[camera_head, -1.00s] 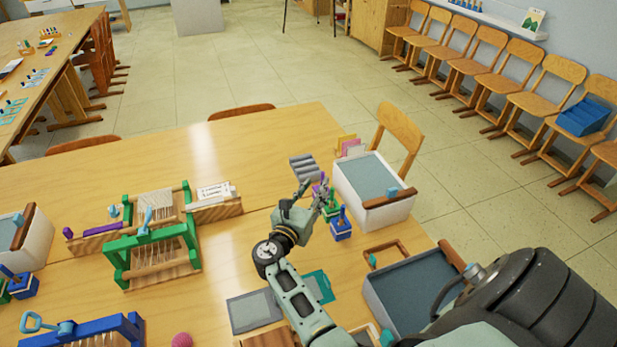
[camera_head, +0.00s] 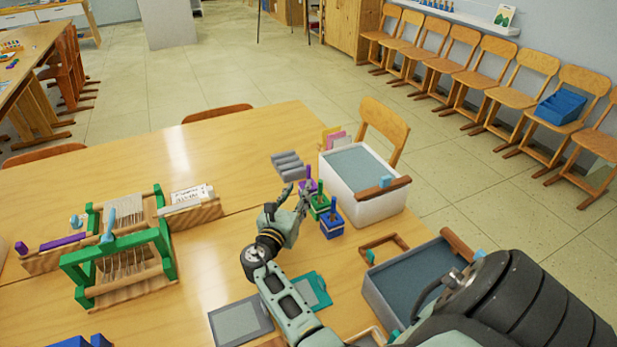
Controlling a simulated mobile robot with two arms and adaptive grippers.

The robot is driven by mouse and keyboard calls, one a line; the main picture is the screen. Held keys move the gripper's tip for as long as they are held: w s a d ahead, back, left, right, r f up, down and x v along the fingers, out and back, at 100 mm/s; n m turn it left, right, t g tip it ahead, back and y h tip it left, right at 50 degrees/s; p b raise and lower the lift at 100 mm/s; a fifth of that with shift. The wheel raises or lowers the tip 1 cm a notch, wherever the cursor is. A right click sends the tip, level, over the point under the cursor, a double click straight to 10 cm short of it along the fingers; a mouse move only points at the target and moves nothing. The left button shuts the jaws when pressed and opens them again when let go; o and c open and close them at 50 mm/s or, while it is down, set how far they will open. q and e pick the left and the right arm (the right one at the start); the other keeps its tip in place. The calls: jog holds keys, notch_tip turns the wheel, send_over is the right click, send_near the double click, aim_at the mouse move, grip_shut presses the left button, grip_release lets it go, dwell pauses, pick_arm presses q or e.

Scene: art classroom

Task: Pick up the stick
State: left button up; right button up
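My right gripper (camera_head: 297,192) reaches over the table from the lower right, its fingers apart. It is close beside a row of small stands with upright sticks: a purple one (camera_head: 310,184), a green one (camera_head: 320,203) and a blue one (camera_head: 333,226). A fingertip overlaps the purple and green stands in view; I cannot tell if it touches a stick. No stick shows clearly held. Which stick the task means is not clear. My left gripper is not in view.
A white bin (camera_head: 389,203) stands right of the stands, with a grey ribbed block (camera_head: 288,166) behind them. A grey tray (camera_head: 372,297) is at the lower right. A green loom frame (camera_head: 165,250) stands left. The table's back left is clear.

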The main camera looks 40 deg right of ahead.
aim_at(308, 175)
jog(key=x, duration=0.3)
jog(key=shift+w+d+f+b, duration=0.15)
jog(key=shift+d+b, duration=0.1)
jog(key=shift+b, duration=0.15)
jog(key=shift+w+d, duration=0.15)
jog(key=shift+d, duration=0.2)
jog(key=x, duration=0.1)
jog(key=b+x, duration=0.1)
jog(key=x, duration=0.2)
jog(key=shift+w+d+r+b, duration=0.1)
jog(key=shift+d+r+b, duration=0.15)
jog(key=shift+d+b, duration=0.15)
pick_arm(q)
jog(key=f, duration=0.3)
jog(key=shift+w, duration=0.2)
pick_arm(e)
jog(key=shift+a, duration=0.1)
jog(key=shift+r, duration=0.1)
jog(key=shift+c, duration=0.3)
jog(key=shift+c, duration=0.9)
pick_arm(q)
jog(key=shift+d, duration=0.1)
pick_arm(e)
grip_shut()
